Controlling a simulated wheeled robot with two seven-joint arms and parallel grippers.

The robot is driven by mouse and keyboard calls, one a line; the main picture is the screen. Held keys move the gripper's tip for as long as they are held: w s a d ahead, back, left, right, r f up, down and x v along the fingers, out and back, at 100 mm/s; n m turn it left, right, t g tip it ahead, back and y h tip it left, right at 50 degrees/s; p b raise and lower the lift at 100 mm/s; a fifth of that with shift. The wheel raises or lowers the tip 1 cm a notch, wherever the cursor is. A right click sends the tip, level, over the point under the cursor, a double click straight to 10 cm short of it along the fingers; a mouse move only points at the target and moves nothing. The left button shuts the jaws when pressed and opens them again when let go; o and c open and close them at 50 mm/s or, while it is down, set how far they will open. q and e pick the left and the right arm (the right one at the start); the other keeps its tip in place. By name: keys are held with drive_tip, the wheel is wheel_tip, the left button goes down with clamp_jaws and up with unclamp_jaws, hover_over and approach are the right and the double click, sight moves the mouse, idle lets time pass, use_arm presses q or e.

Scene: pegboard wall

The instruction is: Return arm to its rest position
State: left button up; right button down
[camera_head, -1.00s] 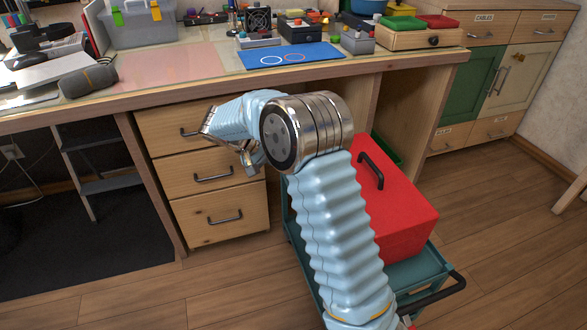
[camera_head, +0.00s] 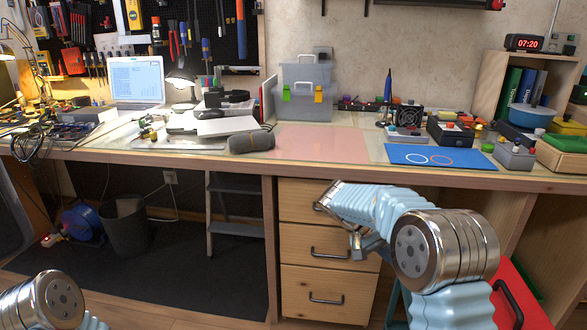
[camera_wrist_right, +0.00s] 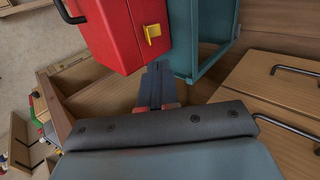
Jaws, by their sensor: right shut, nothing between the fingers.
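My right arm (camera_head: 365,203) is bent in front of the workbench (camera_head: 240,165), with its elbow joint near the drawers at the lower right of the head view. My right gripper (camera_wrist_right: 158,72) shows in the wrist view with its dark fingers together and nothing between them. It is near the red toolbox (camera_wrist_right: 122,32) and the teal cart (camera_wrist_right: 206,70), apart from them as far as I can see. A joint of my left arm (camera_head: 50,302) shows at the lower left of the head view; my left gripper is outside the picture.
The wooden drawers (camera_head: 325,268) stand close behind my right forearm. On the bench are a laptop (camera_head: 137,80), a grey speaker (camera_head: 251,141), a clear toolbox (camera_head: 306,90) and a blue mat (camera_head: 440,156). A step ladder (camera_head: 235,205) and bin (camera_head: 124,228) are under it.

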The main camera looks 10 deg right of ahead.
drive_tip(key=s+a+f+n+y, duration=0.2)
drive_tip(key=s+a+f+y, duration=0.15)
drive_tip(key=f, duration=0.65)
drive_tip(key=s+a+f+n+y, duration=0.25)
drive_tip(key=a+f, duration=0.25)
drive_tip(key=f, duration=0.5)
drive_tip(key=s+a+f+m+t+y+p, duration=0.1)
drive_tip(key=s+a+f+y, duration=0.2)
drive_tip(key=s+a+f, duration=0.2)
drive_tip(key=s+a+f+m+t+y+p, duration=0.1)
drive_tip(key=s+a+f+m+t+y, duration=0.1)
drive_tip(key=s+a+f, duration=0.4)
drive_tip(key=s+a+y, duration=0.1)
drive_tip(key=s+a, duration=0.1)
drive_tip(key=s, duration=0.3)
drive_tip(key=shift+s+t+y, duration=0.3)
drive_tip(key=shift+s, duration=0.05)
drive_tip(key=shift+s+a+f, duration=0.1)
drive_tip(key=shift+f, duration=0.05)
